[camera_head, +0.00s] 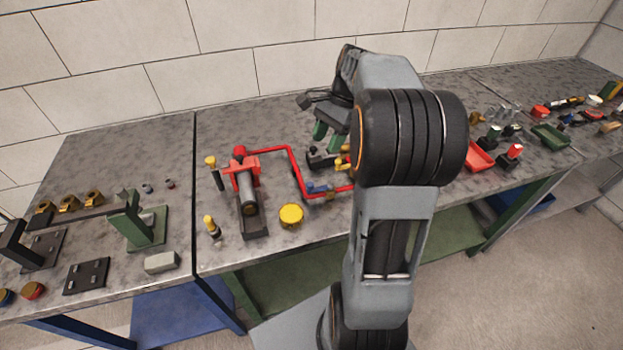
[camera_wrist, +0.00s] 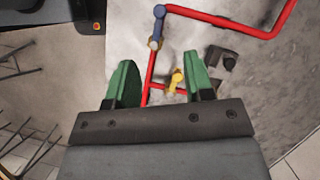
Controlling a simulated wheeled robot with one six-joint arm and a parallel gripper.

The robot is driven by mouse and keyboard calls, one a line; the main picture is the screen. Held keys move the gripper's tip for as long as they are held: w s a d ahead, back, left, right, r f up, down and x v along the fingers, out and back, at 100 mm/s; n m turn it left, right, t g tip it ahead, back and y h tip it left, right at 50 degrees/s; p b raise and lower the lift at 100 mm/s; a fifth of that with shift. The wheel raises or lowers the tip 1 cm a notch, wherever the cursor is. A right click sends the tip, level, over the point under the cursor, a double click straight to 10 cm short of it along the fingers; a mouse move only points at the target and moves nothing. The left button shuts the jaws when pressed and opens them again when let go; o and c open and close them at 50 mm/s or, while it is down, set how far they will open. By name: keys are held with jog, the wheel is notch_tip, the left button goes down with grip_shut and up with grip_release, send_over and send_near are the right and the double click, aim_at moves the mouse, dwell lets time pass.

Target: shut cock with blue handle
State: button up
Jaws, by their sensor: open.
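The cock with the blue handle (camera_head: 317,188) sits on the red pipe on the bench, left of my arm. In the wrist view its blue handle (camera_wrist: 158,25) is near the top centre, lying roughly in line with the pipe run, with a brass-coloured body at its lower end. My gripper (camera_head: 330,137) hangs above the bench behind the cock in the head view. In the wrist view the green fingers of my gripper (camera_wrist: 161,75) are spread wide and hold nothing. The blue handle lies ahead of the fingertips, apart from them.
A second cock with a yellow handle (camera_wrist: 177,80) lies between the fingers in the wrist view. The red pipe (camera_head: 292,165) runs to a red pump (camera_head: 244,180). A yellow round cap (camera_head: 291,214) stands close to the pipe. Bare bench (camera_head: 262,125) shows behind the pipe.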

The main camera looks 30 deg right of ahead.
aim_at(311, 183)
jog(key=x, duration=1.2)
jog(key=shift+a+f, duration=0.1)
jog(key=shift+f, duration=0.25)
jog(key=shift+c, duration=0.5)
grip_shut()
